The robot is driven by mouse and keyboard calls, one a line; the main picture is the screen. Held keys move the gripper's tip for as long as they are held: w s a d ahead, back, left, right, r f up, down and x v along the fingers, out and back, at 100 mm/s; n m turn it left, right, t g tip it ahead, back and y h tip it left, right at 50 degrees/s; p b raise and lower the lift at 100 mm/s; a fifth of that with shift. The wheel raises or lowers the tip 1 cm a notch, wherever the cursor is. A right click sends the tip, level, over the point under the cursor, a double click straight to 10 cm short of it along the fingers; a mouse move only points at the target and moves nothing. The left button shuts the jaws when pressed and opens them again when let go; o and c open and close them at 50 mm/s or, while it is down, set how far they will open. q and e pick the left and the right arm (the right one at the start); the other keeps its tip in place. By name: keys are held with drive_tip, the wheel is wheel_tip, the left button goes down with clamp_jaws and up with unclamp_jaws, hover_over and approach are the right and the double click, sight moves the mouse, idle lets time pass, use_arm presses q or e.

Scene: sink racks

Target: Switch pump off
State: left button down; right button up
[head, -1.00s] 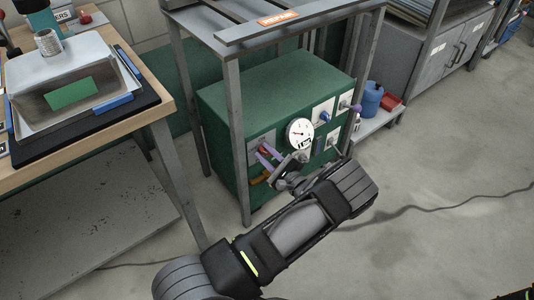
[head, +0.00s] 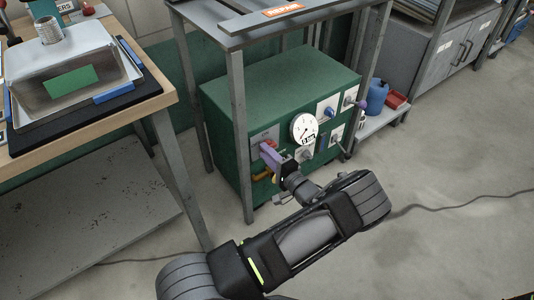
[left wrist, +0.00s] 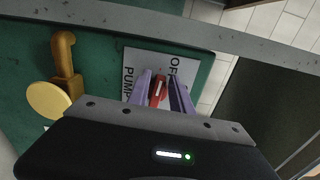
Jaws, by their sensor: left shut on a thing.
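The pump switch is a red knob (left wrist: 159,92) with a white line, on a pale plate (left wrist: 135,62) marked PUMP and partly OFF in the left wrist view. The plate also shows on the green cabinet's front in the head view (head: 262,136). My left gripper (left wrist: 160,88) has purple fingers on both sides of the knob and is shut on it. In the head view the left gripper (head: 271,157) is at the plate and hides the knob. I cannot tell the switch's setting for sure. My right gripper is out of view.
A round gauge (head: 304,129) and a blue knob (head: 328,112) are right of the switch on the green cabinet (head: 275,88). A brass-coloured handle (left wrist: 64,56) is close by. A metal table leg (head: 241,135) stands just left of the gripper.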

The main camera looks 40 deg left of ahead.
use_arm(q)
drive_tip(key=shift+w+d+f+n, duration=0.1)
drive_tip(key=shift+w+d+n, duration=0.1)
drive_tip(key=shift+w+n, duration=0.1)
drive_tip(key=c, duration=1.4)
unclamp_jaws()
drive_tip(key=shift+o, duration=1.3)
drive_tip(key=shift+s+a, duration=0.1)
drive_tip(key=p+v, duration=0.1)
drive_tip(key=v, duration=0.7)
drive_tip(key=shift+a, duration=0.1)
